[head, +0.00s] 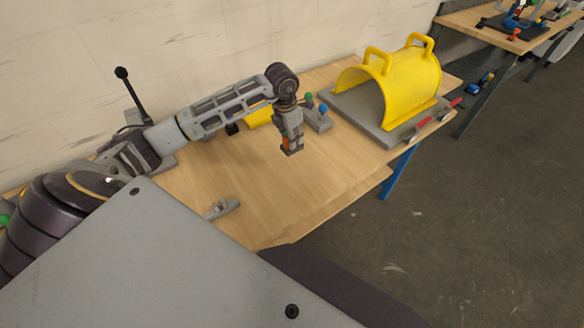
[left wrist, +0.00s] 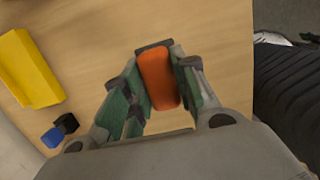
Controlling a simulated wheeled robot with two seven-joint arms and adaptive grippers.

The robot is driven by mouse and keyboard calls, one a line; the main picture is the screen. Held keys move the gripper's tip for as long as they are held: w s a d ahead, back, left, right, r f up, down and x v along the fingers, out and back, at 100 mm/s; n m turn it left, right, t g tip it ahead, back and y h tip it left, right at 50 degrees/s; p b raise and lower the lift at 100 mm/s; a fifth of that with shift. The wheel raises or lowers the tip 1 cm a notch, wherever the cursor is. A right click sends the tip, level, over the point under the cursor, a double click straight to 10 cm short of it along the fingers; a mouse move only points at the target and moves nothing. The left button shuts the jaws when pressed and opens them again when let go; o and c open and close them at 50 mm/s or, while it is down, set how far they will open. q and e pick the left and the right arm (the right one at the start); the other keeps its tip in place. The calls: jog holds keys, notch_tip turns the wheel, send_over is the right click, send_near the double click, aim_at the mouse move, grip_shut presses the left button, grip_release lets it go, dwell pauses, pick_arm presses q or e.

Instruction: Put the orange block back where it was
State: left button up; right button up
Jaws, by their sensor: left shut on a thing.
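The orange block (left wrist: 157,78) is between the fingers of my left gripper (left wrist: 158,75) in the left wrist view. The gripper is shut on it, with the green finger pads on both sides. In the head view my left gripper (head: 291,150) points down over the wooden table (head: 200,180), and the block is mostly hidden there by the fingers. I cannot tell the exact gap between block and table. My right gripper is in neither view.
A yellow guard (head: 405,85) stands on a grey plate at the back right, with red-handled tools (head: 418,127) beside it. A yellow part (left wrist: 28,68), a blue block (left wrist: 52,138) and a black block (left wrist: 67,123) lie nearby. A small grey part (head: 222,208) lies in front.

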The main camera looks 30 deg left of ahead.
pick_arm(q)
jog(key=shift+f+p, duration=0.35)
jog(key=shift+f, duration=2.75)
jog(key=shift+f, duration=1.85)
jog(key=shift+f, duration=0.1)
jog(key=o, duration=1.1)
jog(key=r, duration=0.4)
jog(key=s+r, duration=0.1)
jog(key=r, duration=0.7)
jog(key=shift+s+a, duration=0.35)
